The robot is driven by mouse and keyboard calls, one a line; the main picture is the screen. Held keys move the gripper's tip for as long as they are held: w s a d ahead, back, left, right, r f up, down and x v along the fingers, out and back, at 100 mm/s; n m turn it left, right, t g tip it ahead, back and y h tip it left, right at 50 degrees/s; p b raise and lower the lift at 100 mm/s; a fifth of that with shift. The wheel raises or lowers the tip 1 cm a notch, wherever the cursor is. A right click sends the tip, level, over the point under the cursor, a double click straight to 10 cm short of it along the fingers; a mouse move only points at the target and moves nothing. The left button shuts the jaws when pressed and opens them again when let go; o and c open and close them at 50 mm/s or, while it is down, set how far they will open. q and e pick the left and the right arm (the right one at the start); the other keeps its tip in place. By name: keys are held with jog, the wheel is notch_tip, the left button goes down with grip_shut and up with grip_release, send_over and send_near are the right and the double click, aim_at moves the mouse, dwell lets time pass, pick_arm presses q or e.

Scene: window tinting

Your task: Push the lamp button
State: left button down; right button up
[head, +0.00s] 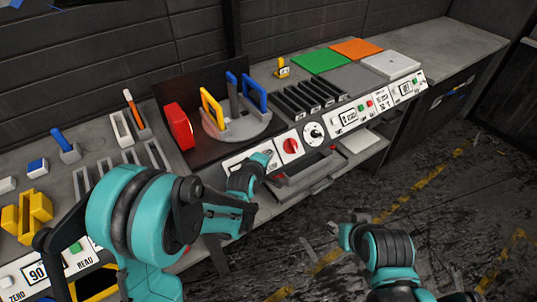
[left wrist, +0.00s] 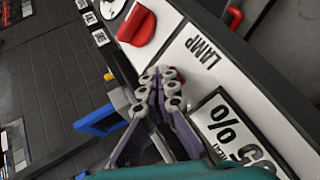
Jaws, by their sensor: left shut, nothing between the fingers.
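In the left wrist view, the LAMP label (left wrist: 202,51) is on a white panel strip. A small red button (left wrist: 181,76) below the label is mostly hidden by my left gripper (left wrist: 160,82). The gripper's fingers are shut and empty, with their tips right at the button. I cannot tell whether they touch it. In the head view, my left gripper (head: 264,158) is at the front panel, left of the red knob, and hides the button there. My right gripper (head: 340,232) hangs low over the floor, away from the bench; its fingers are too small to judge.
A red rotary knob (head: 291,146) is just right of my left gripper, then a black-and-white dial (head: 314,133). A percent display (left wrist: 237,130) is close to the fingers. Blue and yellow handles (head: 212,110) stand behind. An open drawer (head: 305,172) juts out below the panel.

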pick_arm(q)
jog(key=shift+s+d+r, duration=0.1)
jog(key=shift+s+r, duration=0.1)
jog(key=shift+r, duration=0.05)
jog(key=s+d+r+p, duration=0.2)
jog(key=s+r+p, duration=0.1)
jog(key=r, duration=0.1)
jog(key=shift+s+d+r, duration=0.15)
jog(key=shift+s+d, duration=0.05)
jog(key=shift+d, duration=0.05)
dwell(0.3)
dwell(0.4)
jog(key=s+a+r+m+g+y, duration=0.2)
jog(key=s+a+m, duration=0.4)
jog(key=s+a, duration=0.3)
jog(key=s+a+r+m+g+y, duration=0.1)
jog(key=s+a+m, duration=0.6)
jog(key=s, duration=1)
jog(key=shift+a+r+g+y, duration=0.4)
jog(key=shift+a+r+g, duration=0.15)
jog(key=shift+a+g, duration=0.65)
